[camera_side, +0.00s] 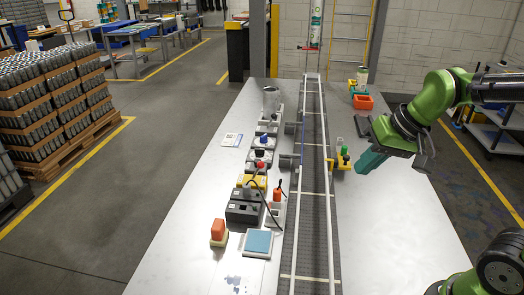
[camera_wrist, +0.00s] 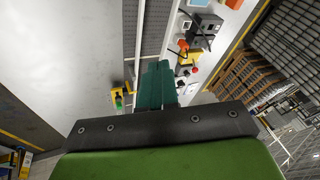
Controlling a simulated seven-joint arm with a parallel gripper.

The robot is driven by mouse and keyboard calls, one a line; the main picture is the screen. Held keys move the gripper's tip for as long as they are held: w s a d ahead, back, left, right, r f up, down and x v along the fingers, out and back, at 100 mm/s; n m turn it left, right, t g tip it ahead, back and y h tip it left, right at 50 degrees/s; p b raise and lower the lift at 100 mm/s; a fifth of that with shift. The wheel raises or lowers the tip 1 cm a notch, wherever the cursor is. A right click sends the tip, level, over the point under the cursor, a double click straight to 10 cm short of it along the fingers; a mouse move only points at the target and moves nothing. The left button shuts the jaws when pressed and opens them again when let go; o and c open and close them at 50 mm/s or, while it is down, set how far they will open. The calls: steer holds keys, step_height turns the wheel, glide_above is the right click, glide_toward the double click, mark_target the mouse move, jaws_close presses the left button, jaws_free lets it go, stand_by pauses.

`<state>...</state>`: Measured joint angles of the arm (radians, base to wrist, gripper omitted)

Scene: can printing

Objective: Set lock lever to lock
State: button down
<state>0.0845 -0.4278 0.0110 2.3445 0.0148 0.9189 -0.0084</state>
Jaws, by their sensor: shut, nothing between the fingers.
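My gripper (camera_side: 366,164) has teal fingers, closed together and empty, in the air above the table just right of the conveyor. In the wrist view the shut fingers (camera_wrist: 155,80) point toward the conveyor. A small yellow fixture (camera_side: 338,168) with a green-topped part (camera_side: 344,152) stands at the conveyor's right edge, left of my fingers and apart from them in the side view. The wrist view shows the fixture's green part (camera_wrist: 118,102) left of the fingers. I cannot tell for certain which part is the lock lever or how it is set.
The conveyor (camera_side: 314,215) runs along the table. Left of it stand a dark box (camera_side: 243,207), an orange-topped block (camera_side: 218,231), a blue pad (camera_side: 258,242) and a metal can (camera_side: 270,98). An orange bin (camera_side: 362,102) is behind my gripper. The table's right front (camera_side: 385,235) is clear.

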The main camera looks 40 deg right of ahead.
steer(key=w+d+f+y, duration=0.1)
steer(key=w+d+f, duration=0.1)
steer(key=w, duration=0.5)
steer(key=w+d+f+g, duration=0.1)
steer(key=w+f, duration=0.1)
steer(key=w, duration=0.6)
steer(key=w+d+f+m+g+y, duration=0.1)
steer(key=w+d+f, duration=0.1)
steer(key=w, duration=0.6)
steer(key=shift+w+d+f+y, duration=0.2)
steer(key=shift+d+f+y, duration=0.05)
steer(key=shift+d+y, duration=0.05)
steer(key=w+a+f, duration=0.5)
steer(key=a+f, duration=0.1)
steer(key=f, duration=0.2)
steer(key=shift+a, duration=0.35)
